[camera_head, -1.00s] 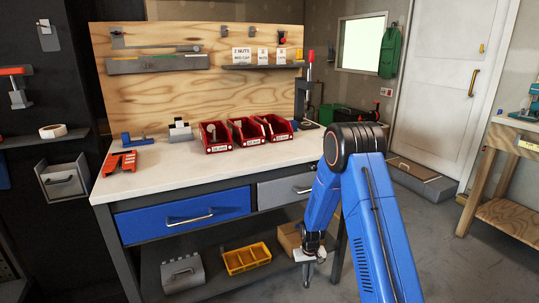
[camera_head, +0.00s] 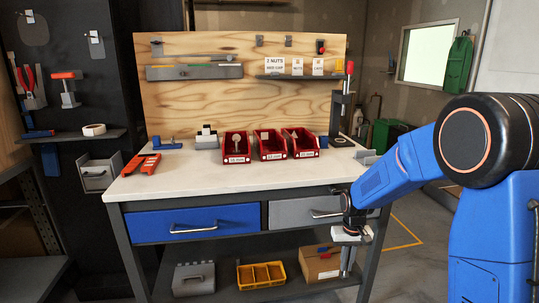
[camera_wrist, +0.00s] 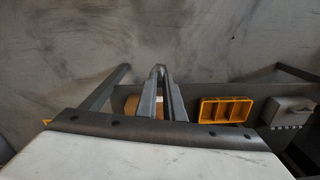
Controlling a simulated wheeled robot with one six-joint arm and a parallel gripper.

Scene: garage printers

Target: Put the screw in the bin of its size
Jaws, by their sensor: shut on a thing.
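Three red bins stand in a row on the workbench: a left bin (camera_head: 237,159), a middle bin (camera_head: 271,155) and a right bin (camera_head: 304,153). Each has a white front label too small to read, and a pale piece shows in each. My gripper (camera_head: 345,274) points down at the bench's front right, below the top and far from the bins. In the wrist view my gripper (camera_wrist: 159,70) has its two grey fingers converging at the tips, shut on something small. The screw itself cannot be made out in either view.
The white bench top (camera_head: 200,180) is clear in front of the bins. An orange-red tool (camera_head: 142,165) lies at its left. A drill-press-like stand (camera_head: 341,110) rises right of the bins. A yellow organizer (camera_head: 261,275) and cardboard box (camera_head: 319,266) sit on the lower shelf.

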